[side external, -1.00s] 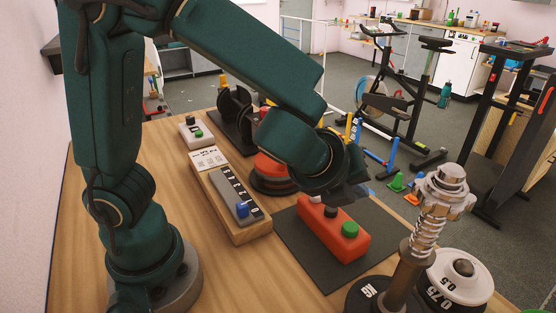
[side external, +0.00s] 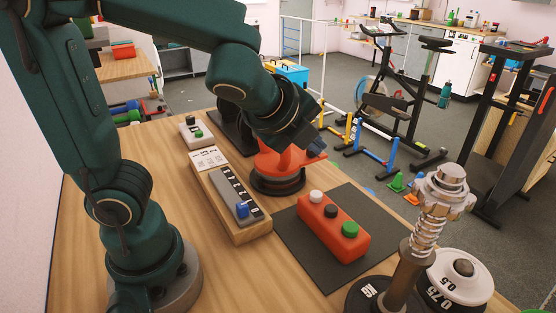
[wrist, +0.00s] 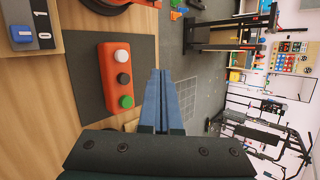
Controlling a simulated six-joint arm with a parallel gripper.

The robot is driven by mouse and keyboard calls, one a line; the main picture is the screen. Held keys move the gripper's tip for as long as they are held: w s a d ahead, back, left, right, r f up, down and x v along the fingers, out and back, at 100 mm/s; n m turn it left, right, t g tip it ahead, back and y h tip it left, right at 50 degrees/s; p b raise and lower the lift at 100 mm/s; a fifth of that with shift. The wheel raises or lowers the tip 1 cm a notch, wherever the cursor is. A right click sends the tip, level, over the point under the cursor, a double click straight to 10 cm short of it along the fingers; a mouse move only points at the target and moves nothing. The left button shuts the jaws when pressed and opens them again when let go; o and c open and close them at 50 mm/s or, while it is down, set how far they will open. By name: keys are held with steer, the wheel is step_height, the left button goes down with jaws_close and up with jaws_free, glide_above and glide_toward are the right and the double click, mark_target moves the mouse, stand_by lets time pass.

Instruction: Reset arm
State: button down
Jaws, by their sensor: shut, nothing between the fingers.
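My gripper (side external: 316,148) is raised above the far side of the table, beyond the orange button box. Its blue-grey fingers lie side by side and shut in the wrist view (wrist: 157,100), with nothing between them. The orange button box (side external: 326,237) carries a white, a black and a green button and lies on a dark mat (side external: 297,262). In the wrist view the orange button box (wrist: 105,78) is left of the fingers, apart from them. The wooden slider box (side external: 238,229) with a blue knob (side external: 242,209) stands left of the mat.
A metal post with a spring (side external: 430,220) and a white-topped weight plate (side external: 458,277) stand at the front right. An orange-and-black round base (side external: 278,181) is behind the mat, below my gripper. A small white box with a green button (side external: 196,135) sits at the back left.

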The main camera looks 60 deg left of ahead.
steer(key=s+d+f+n+g+h, duration=0.1)
steer(key=s+f+n+g+h, duration=0.1)
steer(key=s+n, duration=1.1)
steer(key=n+g+h, duration=0.1)
steer(key=n, duration=0.4)
steer(key=shift+d, duration=0.3)
steer(key=shift+w+f, duration=0.1)
